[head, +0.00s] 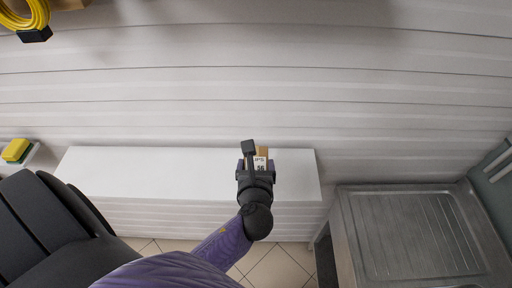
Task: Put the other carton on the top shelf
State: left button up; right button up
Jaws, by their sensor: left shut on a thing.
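My left gripper (256,166) comes in from the bottom of the head view on a purple arm. It is shut on a small brown carton (264,152) with a white printed label. The fingers and wrist cover much of the carton. They show in front of the white top (150,172) of a long low unit; I cannot tell the height of the carton above it. A brown box-like thing (70,4) is cut off at the top left edge; I cannot tell whether it is a carton. My right gripper is not in view.
A yellow coil (28,14) with a black end block is at the top left. A yellow sponge (16,149) lies at the left edge. A metal sink drainboard (415,235) stands at the lower right. The white top left of the gripper is bare.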

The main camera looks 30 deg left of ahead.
pick_arm(q)
jog(key=s+d, duration=0.3)
jog(key=s, duration=0.2)
jog(key=shift+s+d+p, duration=0.25)
jog(key=shift+s+p, duration=0.1)
jog(key=shift+s, duration=0.05)
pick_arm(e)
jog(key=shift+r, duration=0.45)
